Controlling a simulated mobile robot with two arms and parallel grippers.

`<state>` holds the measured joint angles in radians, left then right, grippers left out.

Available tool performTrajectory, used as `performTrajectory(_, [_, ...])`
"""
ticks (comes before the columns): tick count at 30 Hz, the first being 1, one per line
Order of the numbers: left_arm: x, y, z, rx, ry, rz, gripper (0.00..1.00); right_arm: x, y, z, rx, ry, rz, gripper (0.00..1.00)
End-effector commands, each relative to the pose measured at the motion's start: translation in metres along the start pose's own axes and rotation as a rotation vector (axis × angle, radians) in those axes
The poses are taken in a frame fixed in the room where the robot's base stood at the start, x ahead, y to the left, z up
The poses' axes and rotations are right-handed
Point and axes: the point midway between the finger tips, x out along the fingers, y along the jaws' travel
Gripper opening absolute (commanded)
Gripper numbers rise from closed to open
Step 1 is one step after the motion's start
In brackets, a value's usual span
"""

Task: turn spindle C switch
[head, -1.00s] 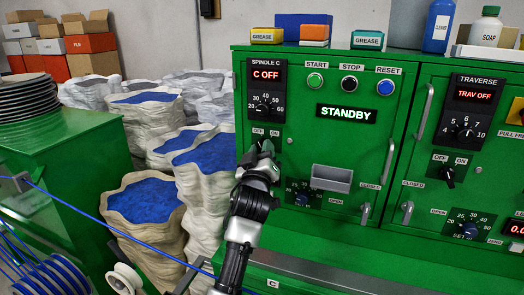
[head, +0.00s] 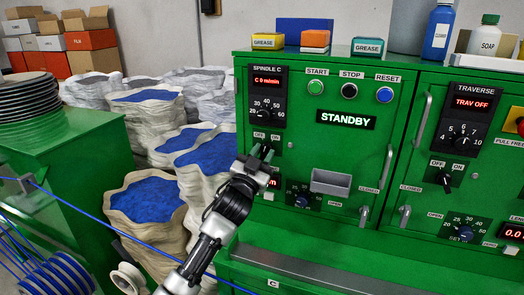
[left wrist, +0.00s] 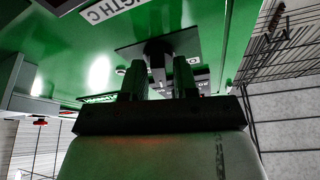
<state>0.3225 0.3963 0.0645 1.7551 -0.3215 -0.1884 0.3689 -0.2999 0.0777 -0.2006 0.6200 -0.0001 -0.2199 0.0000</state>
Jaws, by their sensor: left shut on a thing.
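The spindle C panel is at the upper left of the green cabinet in the head view, with its red display (head: 268,81) reading "C 0 m/min" above a dial (head: 264,114). The OFF and ON labels (head: 267,137) of the spindle C switch show just above my left gripper (head: 261,153). My left gripper is shut on the switch and hides most of it in the head view. My right gripper is not in view.
START, STOP and RESET buttons (head: 350,90) and a STANDBY display (head: 346,119) are right of the panel. A grey tray (head: 330,182) sticks out below. A blue cable (head: 110,222) runs across the left. Sacks (head: 150,200) stand left of the cabinet.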

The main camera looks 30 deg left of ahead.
Motion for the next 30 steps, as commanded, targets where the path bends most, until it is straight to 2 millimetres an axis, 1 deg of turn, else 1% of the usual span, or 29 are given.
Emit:
performTrajectory(1, [0.004, -0.005, -0.009, 0.037, 0.016, 0.008, 0.05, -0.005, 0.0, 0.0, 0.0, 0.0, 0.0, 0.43])
performTrajectory(6, [0.003, -0.005, -0.009, 0.134, 0.015, 0.047, 0.05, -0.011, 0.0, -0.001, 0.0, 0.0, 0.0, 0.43])
performTrajectory(12, [0.003, -0.005, -0.008, 0.205, 0.015, 0.076, 0.05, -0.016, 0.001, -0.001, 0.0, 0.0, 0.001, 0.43])
performTrajectory(18, [0.003, -0.005, -0.008, 0.236, 0.016, 0.088, 0.05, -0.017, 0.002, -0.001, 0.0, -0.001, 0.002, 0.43])
performTrajectory(30, [0.003, -0.005, -0.008, 0.243, 0.016, 0.089, 0.05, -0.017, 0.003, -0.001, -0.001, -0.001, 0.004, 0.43])
